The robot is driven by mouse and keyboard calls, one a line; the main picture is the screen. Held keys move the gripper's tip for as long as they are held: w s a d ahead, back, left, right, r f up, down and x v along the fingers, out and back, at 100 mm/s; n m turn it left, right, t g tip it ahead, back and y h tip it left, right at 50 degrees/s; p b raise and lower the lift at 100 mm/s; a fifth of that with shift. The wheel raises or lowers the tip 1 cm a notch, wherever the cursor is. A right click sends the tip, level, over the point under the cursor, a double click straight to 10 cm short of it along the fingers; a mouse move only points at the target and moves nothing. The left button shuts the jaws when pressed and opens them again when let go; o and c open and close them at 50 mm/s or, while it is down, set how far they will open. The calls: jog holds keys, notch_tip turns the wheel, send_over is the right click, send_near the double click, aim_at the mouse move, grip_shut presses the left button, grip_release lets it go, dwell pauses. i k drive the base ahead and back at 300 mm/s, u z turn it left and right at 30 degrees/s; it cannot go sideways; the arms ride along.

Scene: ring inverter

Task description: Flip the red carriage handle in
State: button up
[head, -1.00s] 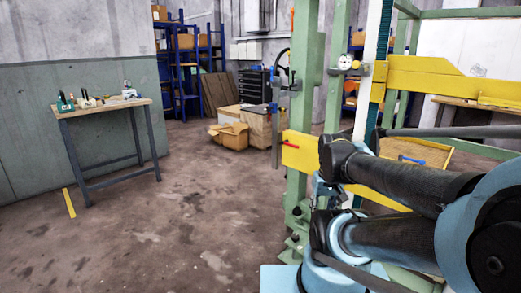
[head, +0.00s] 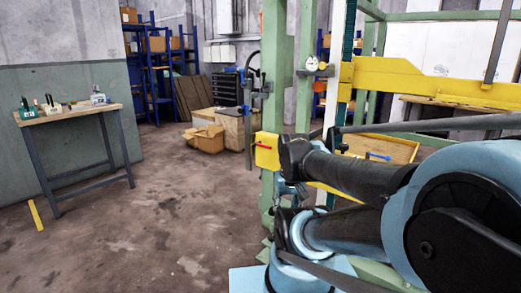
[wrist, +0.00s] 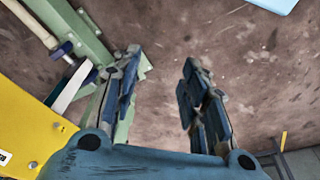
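The red carriage handle (head: 264,147) is a small, thin bar on the face of a yellow block beside a green upright, near the middle of the head view. It sticks out to the left of my arm's dark elbow section. I do not make it out in the wrist view. My gripper (wrist: 161,68) shows in the wrist view with its two fingers well apart, and only floor shows between them. It is empty. In the head view my arm hides most of the gripper, so its distance from the handle is unclear.
A green frame post (head: 273,80) and a yellow beam (head: 410,80) stand close to my arm. A yellow plate (wrist: 30,125) and a green bar lie left of my fingers. A blue handle (head: 378,156) shows right. Floor is open on the left, before a workbench (head: 75,112).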

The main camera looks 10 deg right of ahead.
aim_at(258, 143)
jog(key=u, duration=1.55)
jog(key=k, duration=0.75)
jog(key=z, duration=1.3)
jog(key=i, duration=1)
